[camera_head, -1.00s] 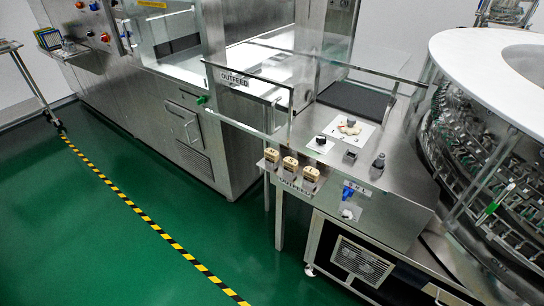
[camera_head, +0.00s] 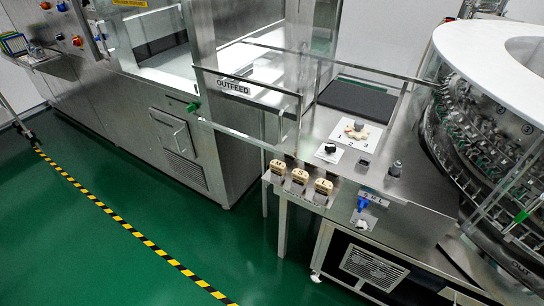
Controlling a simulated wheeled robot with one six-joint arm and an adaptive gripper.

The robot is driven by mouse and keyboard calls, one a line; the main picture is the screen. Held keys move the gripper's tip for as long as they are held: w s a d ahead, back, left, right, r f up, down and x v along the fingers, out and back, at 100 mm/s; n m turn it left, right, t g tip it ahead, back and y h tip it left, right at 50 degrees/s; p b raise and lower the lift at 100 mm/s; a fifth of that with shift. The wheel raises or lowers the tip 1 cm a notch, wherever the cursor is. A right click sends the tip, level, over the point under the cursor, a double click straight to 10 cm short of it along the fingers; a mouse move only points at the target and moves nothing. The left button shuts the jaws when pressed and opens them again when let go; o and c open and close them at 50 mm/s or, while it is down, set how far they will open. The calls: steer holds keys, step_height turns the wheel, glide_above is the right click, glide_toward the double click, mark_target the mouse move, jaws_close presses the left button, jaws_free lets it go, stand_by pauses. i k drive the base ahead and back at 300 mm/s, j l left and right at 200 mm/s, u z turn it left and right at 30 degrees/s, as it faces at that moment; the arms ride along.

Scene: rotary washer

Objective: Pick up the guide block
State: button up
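Three beige blocks with dark markings sit in a row on a small metal rack at the front edge of the steel outfeed table: a left block (camera_head: 277,168), a middle block (camera_head: 299,176) and a right block (camera_head: 323,187). Their markings are too small to read surely, and I cannot tell which is the guide block. A beige star-shaped part (camera_head: 355,131) lies on a white plate on the table. A small dark grey block (camera_head: 363,162) stands in front of that plate. My gripper is not in view.
A clear guard with an OUTFEED sign (camera_head: 233,88) stands left of the blocks. A black knob (camera_head: 331,148), a grey knob (camera_head: 395,168) and a blue fitting (camera_head: 361,203) are nearby. The round washer (camera_head: 480,140) stands at right. Green floor (camera_head: 170,225) in front is clear.

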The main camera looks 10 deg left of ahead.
mark_target(280, 168)
steer(key=i+j+z, duration=0.3)
steer(key=j, duration=1.15)
steer(key=i+j+z, duration=0.3)
steer(key=j, duration=1.2)
steer(key=j+z, duration=0.3)
steer(key=j, duration=1.2)
